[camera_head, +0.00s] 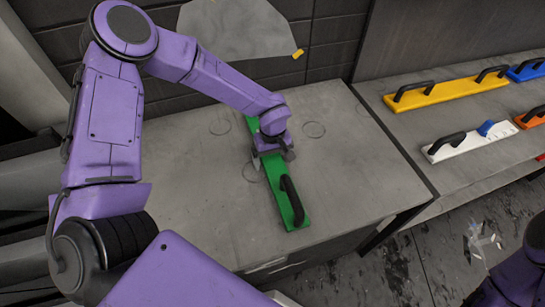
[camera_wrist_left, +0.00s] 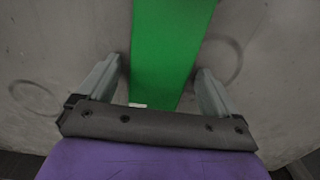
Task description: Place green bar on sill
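The green bar (camera_head: 294,213) with black handles lies flat on a grey cabinet top (camera_head: 350,190), running from the back toward the front edge. One black handle shows near its front end; my left arm hides part of the bar's far half. My left gripper (camera_head: 273,157) is over the middle of the bar. In the left wrist view the open fingers (camera_wrist_left: 160,90) stand on either side of the green bar (camera_wrist_left: 172,40), with gaps between fingers and bar. My right gripper is out of view; only part of the right arm shows at bottom right. I cannot tell which surface is the sill.
A second grey surface at right holds a yellow bar (camera_head: 440,93), a white bar (camera_head: 470,142), and partly seen blue (camera_head: 527,70) and orange (camera_head: 530,117) bars. A grey sheet (camera_head: 235,30) and small orange item (camera_head: 298,54) are on the dark wall. The cabinet top is otherwise clear.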

